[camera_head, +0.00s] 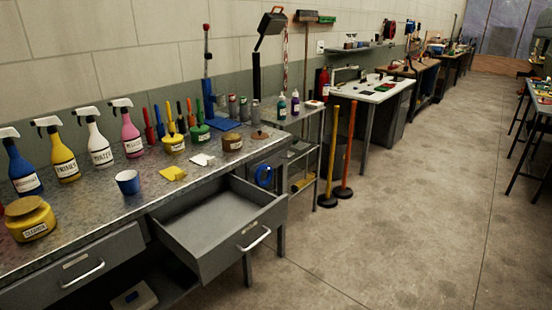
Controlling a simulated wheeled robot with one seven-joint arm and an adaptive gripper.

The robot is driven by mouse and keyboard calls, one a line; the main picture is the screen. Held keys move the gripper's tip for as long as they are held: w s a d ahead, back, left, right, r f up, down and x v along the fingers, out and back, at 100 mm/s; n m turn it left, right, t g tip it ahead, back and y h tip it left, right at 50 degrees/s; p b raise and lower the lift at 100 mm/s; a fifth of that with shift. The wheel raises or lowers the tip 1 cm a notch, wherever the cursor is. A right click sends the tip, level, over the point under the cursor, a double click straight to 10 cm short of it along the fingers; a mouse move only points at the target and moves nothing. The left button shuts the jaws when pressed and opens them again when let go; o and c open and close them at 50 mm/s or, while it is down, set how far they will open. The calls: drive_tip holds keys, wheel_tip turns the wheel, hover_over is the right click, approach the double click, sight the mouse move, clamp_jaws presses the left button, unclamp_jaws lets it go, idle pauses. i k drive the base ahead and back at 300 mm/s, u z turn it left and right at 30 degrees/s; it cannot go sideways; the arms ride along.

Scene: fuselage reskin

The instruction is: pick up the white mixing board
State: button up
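I cannot make out for certain which thing is the white mixing board. A small flat white piece (202,159) lies on the grey metal workbench (95,205), between a yellow cloth-like piece (173,174) and a brown tub (233,143). A pale, flat, box-like item (134,297) is partly visible on the shelf under the bench, below the drawers. Farther back, a white-topped table (372,90) carries several small items too small to tell apart. My gripper is not in view.
The bench's right drawer (215,213) is pulled out and empty, jutting toward the floor. Spray bottles, a blue cup (128,182) and a yellow jar (30,217) stand on the bench. The concrete floor (420,190) is clear.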

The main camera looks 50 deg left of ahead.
sight(202, 160)
drive_tip(key=z, duration=0.85)
drive_tip(key=k, duration=1.35)
drive_tip(key=u, duration=2.15)
drive_tip(key=i, duration=0.5)
drive_tip(key=u, duration=0.15)
